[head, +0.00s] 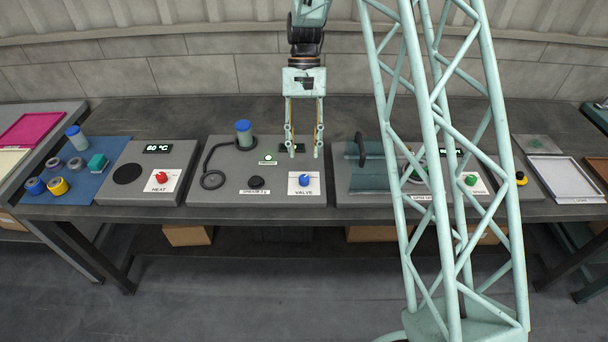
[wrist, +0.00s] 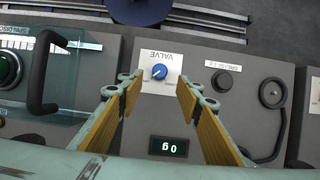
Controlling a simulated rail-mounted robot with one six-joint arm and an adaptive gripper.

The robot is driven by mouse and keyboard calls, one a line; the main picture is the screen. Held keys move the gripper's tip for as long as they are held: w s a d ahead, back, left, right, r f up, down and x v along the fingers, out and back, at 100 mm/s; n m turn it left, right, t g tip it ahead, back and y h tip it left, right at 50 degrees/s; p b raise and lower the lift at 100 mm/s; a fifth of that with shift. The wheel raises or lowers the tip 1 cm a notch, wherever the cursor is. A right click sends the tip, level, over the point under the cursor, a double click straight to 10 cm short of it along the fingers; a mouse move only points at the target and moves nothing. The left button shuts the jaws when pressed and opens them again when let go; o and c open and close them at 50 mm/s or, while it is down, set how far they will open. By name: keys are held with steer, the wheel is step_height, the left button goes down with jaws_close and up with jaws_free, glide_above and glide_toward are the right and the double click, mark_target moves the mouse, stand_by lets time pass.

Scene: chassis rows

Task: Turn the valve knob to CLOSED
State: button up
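The blue valve knob (head: 305,180) sits on a white plate marked VALVE (head: 305,191) on the front right of the middle grey chassis. It also shows in the wrist view (wrist: 159,72), upside down, with a pale pointer mark whose setting I cannot read. My gripper (head: 304,153) points down, its two fingers wide apart and empty, above the chassis and a little behind the knob. In the wrist view the fingertips (wrist: 160,88) stand to either side of the knob, apart from it. No CLOSED marking is legible.
A small lit display (wrist: 168,146) is behind the knob. A black button (head: 256,183) and a coiled hose (head: 212,180) are to its left, with a blue-capped canister (head: 244,134) behind. A chassis with a clear cover and black handle (head: 361,150) stands to the right.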

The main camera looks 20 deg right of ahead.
mark_target(304, 177)
steer(key=shift+b+x, duration=0.75)
steer(key=shift+x, duration=3.55)
steer(key=shift+c, duration=0.2)
steer(key=c, duration=0.8)
